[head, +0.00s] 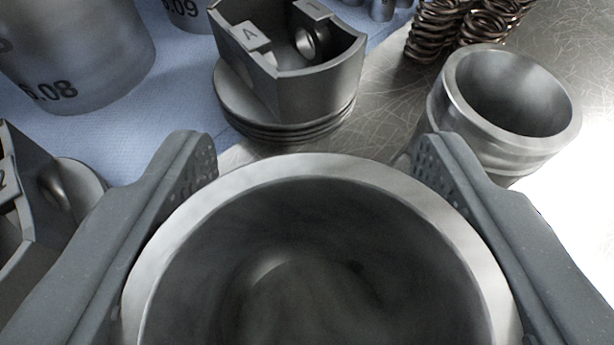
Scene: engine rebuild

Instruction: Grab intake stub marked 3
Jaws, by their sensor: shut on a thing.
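My gripper (318,152) is shut on a wide, hollow grey metal cylinder (312,265) with a pale rim. One textured finger pad lies against each side of it. The cylinder's open top faces the camera and fills the lower middle of the head view. Its outer wall and lower end are hidden, and no number shows on it, so I cannot tell whether it is the intake stub marked 3. A smaller hollow metal cylinder (508,100) stands upright just beyond my right finger, with no mark visible.
A piston marked A (305,85) stands close ahead on a blue cloth (190,95). A large sleeve marked with a number ending in .08 (80,50) is at the upper left. A piston marked 2 (25,195) is beside my left finger. Coil springs (455,30) stand at the back right.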

